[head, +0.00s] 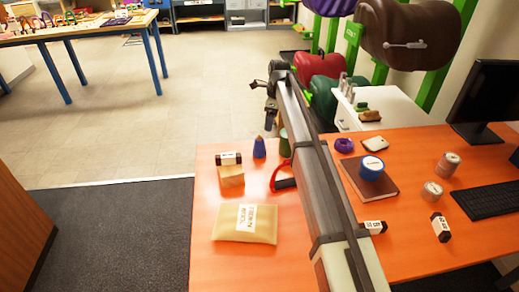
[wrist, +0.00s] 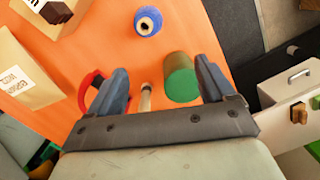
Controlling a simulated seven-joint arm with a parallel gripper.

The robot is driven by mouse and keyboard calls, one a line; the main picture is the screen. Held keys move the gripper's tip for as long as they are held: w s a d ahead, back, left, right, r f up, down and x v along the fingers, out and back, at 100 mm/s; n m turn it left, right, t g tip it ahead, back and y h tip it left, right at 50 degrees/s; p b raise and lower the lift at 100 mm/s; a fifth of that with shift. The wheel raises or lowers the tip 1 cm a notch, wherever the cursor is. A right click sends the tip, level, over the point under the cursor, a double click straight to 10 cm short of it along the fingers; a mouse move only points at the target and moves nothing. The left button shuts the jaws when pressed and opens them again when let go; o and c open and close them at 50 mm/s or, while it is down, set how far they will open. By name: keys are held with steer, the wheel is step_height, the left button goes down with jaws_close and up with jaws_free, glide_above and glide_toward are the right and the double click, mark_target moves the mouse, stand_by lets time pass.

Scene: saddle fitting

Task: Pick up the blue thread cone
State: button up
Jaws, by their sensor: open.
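The blue thread cone (head: 259,147) stands upright on the orange desk (head: 205,185), near its far edge, in the head view. In the wrist view the blue thread cone (wrist: 148,21) is seen from above, beyond the fingertips and near the top edge. My gripper (wrist: 167,82) is open, with nothing held between its fingers. The cone is apart from it. In the head view my gripper (head: 272,98) is at the far end of my arm, above and right of the cone; its fingers are hard to make out there.
A green cylinder (wrist: 180,78) stands close by the right finger, and a red-handled item (wrist: 90,88) lies by the left. A wooden block (head: 231,176) with a dark labelled roll (head: 229,158) on it and a padded envelope (head: 246,223) are left of my arm. Open desk surrounds the cone.

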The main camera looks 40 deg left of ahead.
mark_target(260, 139)
steer(key=s+a+f, duration=0.1)
steer(key=f, duration=0.3)
steer(key=s+a+f, duration=0.1)
steer(key=f, duration=0.4)
steer(key=s+a+f, duration=0.1)
steer(key=a+f, duration=0.1)
steer(key=f, duration=0.2)
steer(key=shift+f, duration=0.15)
steer(key=c, duration=1.2)
